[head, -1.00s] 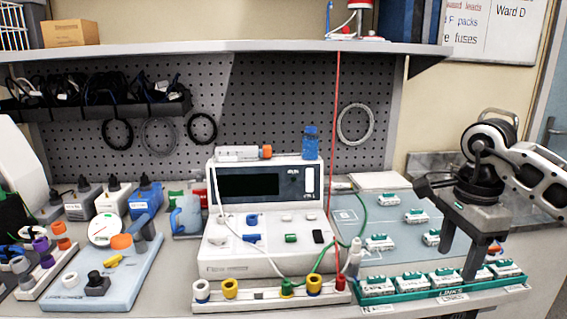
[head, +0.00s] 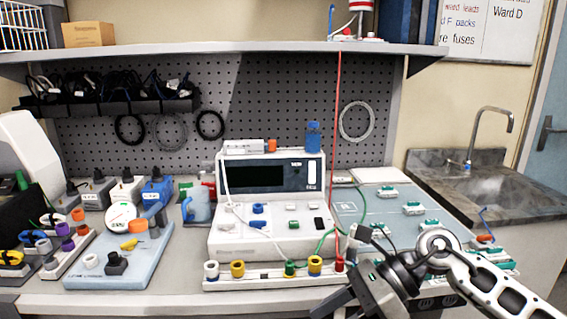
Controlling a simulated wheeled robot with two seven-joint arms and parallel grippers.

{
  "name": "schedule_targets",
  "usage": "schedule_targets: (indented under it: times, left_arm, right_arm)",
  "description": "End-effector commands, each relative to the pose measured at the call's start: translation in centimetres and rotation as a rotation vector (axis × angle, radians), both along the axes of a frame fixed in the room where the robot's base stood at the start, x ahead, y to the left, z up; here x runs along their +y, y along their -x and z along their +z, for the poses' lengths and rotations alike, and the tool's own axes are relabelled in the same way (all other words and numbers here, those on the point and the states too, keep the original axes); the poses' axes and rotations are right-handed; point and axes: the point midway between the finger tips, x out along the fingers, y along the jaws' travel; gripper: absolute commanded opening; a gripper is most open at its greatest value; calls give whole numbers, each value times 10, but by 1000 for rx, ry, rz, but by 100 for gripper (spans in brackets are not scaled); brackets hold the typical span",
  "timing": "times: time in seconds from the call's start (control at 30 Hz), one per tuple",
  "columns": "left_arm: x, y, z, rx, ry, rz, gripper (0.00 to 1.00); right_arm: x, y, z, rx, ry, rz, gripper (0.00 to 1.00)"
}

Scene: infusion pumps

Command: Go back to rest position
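My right arm comes in from the lower right and bends toward the bottom edge. Its gripper (head: 345,300) is at the bottom, in front of the bench edge and right of centre. It points down and left, and its fingertips are partly cut off, so I cannot tell its opening. It appears clear of the things on the bench. My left gripper is out of view. The white infusion pump (head: 268,205) stands on the bench, with a strip of coloured sockets (head: 262,283) in front of it.
A grey-blue mat (head: 375,225) with small white-and-green modules lies right of the pump. A light blue board (head: 115,265) with a gauge is on the left. A shelf (head: 230,48) runs above. A sink (head: 490,190) is at the right. My arm hides part of the front right bench.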

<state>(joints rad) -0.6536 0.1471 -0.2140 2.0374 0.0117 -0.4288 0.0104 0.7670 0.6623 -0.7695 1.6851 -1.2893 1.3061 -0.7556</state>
Motion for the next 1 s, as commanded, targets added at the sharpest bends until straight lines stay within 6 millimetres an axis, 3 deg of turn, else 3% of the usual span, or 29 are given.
schedule_targets:
  times: [0.03, 0.13, 0.23, 0.33, 0.47, 0.5, 0.63, 0.67, 0.8, 0.9, 1.0]
  left_arm:
    - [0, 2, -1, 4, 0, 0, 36]
    - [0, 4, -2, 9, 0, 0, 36]
    - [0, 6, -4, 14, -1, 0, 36]
    - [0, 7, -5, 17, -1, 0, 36]
    - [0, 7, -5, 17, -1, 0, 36]
    - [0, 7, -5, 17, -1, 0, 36]
    - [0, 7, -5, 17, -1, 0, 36]
    - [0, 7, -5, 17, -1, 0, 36]
    - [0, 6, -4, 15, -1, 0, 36]
    - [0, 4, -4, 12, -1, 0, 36]
    - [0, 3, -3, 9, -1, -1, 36]
  right_arm:
    - [27, 15, 1, 128, -164, -62, 52]
    - [58, 23, 20, 423, -486, -249, 52]
    - [60, 15, 29, 767, -773, -470, 52]
    - [40, 0, 14, 1147, -1026, -719, 52]
    - [-6, -4, -49, 1670, -1298, -1083, 52]
    - [-21, 3, -76, 1829, -1368, -1204, 52]
    - [-55, 42, -152, 2240, -1525, -1525, 52]
    - [-60, 54, -167, -2221, 1486, 1527, 52]
    - [-73, 100, -213, -1994, 1257, 1409, 52]
    - [-77, 120, -228, -1908, 1175, 1364, 52]
    - [-78, 128, -234, -1874, 1143, 1346, 52]
